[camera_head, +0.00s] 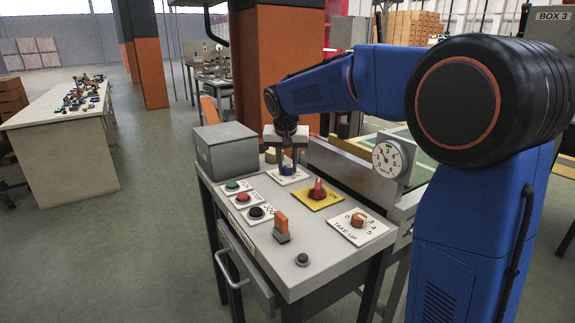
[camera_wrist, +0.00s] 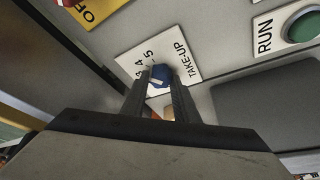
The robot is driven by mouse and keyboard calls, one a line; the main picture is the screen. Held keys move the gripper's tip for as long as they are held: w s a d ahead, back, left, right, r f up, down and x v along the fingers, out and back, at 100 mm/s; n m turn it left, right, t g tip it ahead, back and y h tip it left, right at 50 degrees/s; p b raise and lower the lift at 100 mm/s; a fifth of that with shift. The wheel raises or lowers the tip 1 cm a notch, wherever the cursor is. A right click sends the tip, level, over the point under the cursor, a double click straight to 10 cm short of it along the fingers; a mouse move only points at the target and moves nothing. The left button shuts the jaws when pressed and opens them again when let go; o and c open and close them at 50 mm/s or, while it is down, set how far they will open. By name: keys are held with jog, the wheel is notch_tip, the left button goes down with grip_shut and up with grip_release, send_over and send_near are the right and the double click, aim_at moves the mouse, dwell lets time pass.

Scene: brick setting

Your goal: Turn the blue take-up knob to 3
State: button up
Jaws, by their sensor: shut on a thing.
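The blue take-up knob (camera_head: 286,170) sits on a white dial plate (camera_head: 297,178) at the back of the control panel. My gripper (camera_head: 287,163) points down over it and is shut on the knob. In the wrist view the blue knob (camera_wrist: 160,75) shows between the two finger ends (camera_wrist: 160,88). Its white plate (camera_wrist: 185,58) reads TAKE-UP, with 4 and 5 visible beside the fingers. The fingers hide part of the dial, and I cannot tell which number the knob points to.
An orange knob (camera_head: 358,219) on another TAKE-UP plate stands front right. A red knob (camera_head: 318,190) sits on a yellow plate. Green, red and black buttons (camera_head: 244,197) line the left, near an orange lever (camera_head: 281,224). A grey box (camera_head: 226,150) and a gauge (camera_head: 388,158) flank my gripper.

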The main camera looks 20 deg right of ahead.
jog(key=shift+d+n+y, duration=0.1)
jog(key=shift+n+y, duration=0.5)
jog(key=shift+n, duration=1.05)
jog(key=shift+d+n+y, duration=0.1)
jog(key=shift+n+y, duration=0.5)
jog(key=shift+n, duration=1.05)
jog(key=o, duration=1.1)
jog(key=shift+c, duration=0.2)
jog(key=v, duration=1.7)
jog(key=shift+s, duration=0.2)
jog(key=shift+d+r, duration=0.1)
jog(key=shift+d, duration=0.05)
